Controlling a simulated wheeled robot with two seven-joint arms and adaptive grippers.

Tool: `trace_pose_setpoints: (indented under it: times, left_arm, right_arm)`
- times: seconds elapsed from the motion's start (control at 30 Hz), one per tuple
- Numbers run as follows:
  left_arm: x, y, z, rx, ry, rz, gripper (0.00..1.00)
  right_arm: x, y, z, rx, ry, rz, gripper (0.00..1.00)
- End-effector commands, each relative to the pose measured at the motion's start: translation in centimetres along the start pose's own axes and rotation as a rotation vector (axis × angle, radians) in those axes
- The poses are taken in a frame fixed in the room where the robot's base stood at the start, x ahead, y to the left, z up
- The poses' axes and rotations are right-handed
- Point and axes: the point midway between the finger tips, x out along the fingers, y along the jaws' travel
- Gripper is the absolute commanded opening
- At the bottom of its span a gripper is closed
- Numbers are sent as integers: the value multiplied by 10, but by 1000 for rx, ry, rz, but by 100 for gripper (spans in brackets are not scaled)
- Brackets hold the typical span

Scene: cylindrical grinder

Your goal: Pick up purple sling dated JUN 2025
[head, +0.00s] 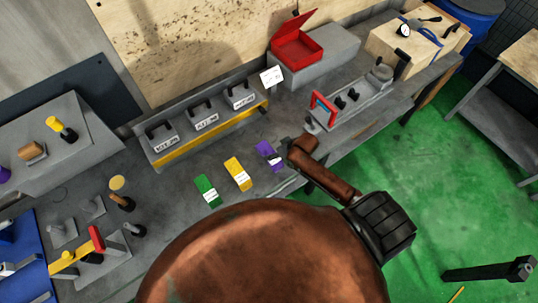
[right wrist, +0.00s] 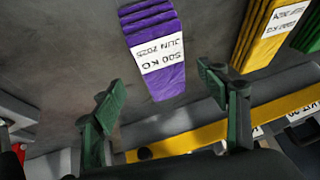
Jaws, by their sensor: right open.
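The purple sling (head: 266,153) lies flat on the grey bench, at the right end of a row of three slings. In the right wrist view the purple sling (right wrist: 154,45) is folded, with a white label that reads upside down "500 KG JUN 2025". My right gripper (right wrist: 160,94) is open, its two green fingers apart, with the near end of the purple sling showing between and beyond them. Nothing is held. In the head view my right arm's brown links reach to just right of the sling and partly hide the gripper.
The yellow sling (head: 238,173) and the green sling (head: 207,190) lie to the left. Behind them a grey rack with a yellow edge (head: 215,133) holds labelled blocks. A grey fixture with a red handle (head: 322,108) stands to the right, and an open red box (head: 297,45) behind.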

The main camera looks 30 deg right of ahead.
Motion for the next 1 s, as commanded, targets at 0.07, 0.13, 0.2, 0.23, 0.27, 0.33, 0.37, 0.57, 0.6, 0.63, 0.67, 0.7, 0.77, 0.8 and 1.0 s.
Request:
trace_pose_setpoints:
  times: [0.07,0.13,0.2,0.23,0.27,0.33,0.37,0.57,0.6,0.63,0.67,0.7,0.77,0.8,1.0]
  left_arm:
    - [-3,0,0,0,0,0,40]
    - [-6,0,0,0,0,0,40]
    - [-8,0,0,0,-1,0,40]
    - [-8,0,0,0,-1,0,40]
    - [-8,0,0,0,-1,0,40]
    - [-8,0,0,0,-1,0,40]
    - [-8,0,0,0,-1,0,40]
    - [-8,0,0,1,-1,0,40]
    - [-8,0,0,1,-1,0,40]
    - [-8,0,0,1,-1,0,40]
    - [-8,0,0,1,-1,0,40]
    - [-8,0,0,1,-1,0,40]
    - [-8,0,0,1,-1,0,40]
    - [-8,0,0,1,-1,0,40]
    - [-8,0,0,1,-1,0,40]
  right_arm:
    - [7,-1,-2,0,-1,0,68]
    - [17,-2,-4,0,0,0,68]
    - [27,-3,-6,1,-1,1,68]
    - [31,-3,-6,0,-1,1,68]
    - [36,-2,-6,0,-1,2,68]
    - [43,-2,-5,-1,-2,2,68]
    - [46,-2,-5,-1,-1,2,68]
    - [50,-2,-4,-2,0,2,68]
    - [50,-2,-4,-2,0,2,68]
    - [50,-2,-4,-2,0,2,68]
    - [50,-2,-4,-2,0,2,68]
    - [50,-2,-4,-2,0,2,65]
    - [50,-2,-4,-2,0,2,61]
    - [50,-2,-4,-2,0,2,58]
    - [50,-2,-4,-2,0,2,44]
